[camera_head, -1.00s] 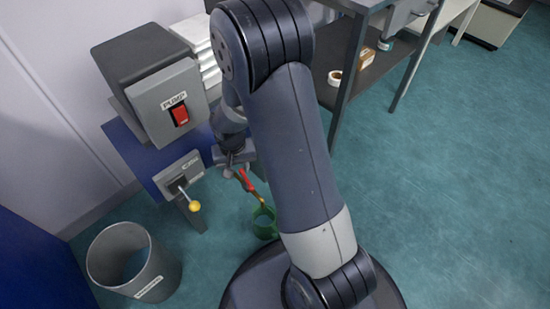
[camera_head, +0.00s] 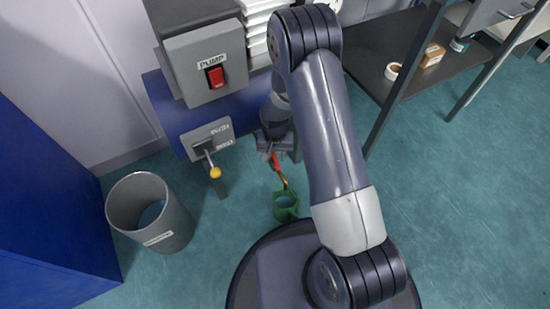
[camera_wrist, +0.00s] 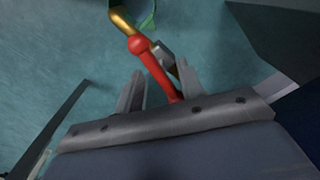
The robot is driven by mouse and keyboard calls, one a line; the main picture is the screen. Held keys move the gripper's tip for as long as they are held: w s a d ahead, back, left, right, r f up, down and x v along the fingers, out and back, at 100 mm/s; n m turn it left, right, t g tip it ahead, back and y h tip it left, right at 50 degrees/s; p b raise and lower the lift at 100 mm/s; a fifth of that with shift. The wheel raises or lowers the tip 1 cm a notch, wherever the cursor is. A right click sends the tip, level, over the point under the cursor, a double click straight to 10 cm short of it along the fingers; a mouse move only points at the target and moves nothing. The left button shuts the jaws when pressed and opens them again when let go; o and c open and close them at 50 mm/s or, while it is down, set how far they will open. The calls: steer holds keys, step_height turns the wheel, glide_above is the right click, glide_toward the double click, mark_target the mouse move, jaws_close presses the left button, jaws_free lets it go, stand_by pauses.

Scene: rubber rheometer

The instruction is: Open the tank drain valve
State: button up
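The drain valve shows as a red lever (camera_head: 275,162) with a brass spout (camera_head: 285,183) below it, over a green bucket (camera_head: 286,206). In the wrist view the red lever (camera_wrist: 155,72) slants from a round red end near the brass part (camera_wrist: 121,20) down toward my gripper's base. My gripper (camera_wrist: 160,70) is open, with one finger on each side of the lever. I cannot tell whether either finger touches it. In the head view my gripper (camera_head: 270,150) is at the lever's upper end, partly hidden by my arm. The tank body is largely hidden.
A grey box labelled PUMP with a red switch (camera_head: 215,77) stands above a plate with a yellow-knobbed lever (camera_head: 215,173). A grey bin (camera_head: 165,242) stands at left. A dark shelf table (camera_head: 405,60) is at right. Floor is clear at right.

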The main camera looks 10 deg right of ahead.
steer(key=shift+f, duration=0.55)
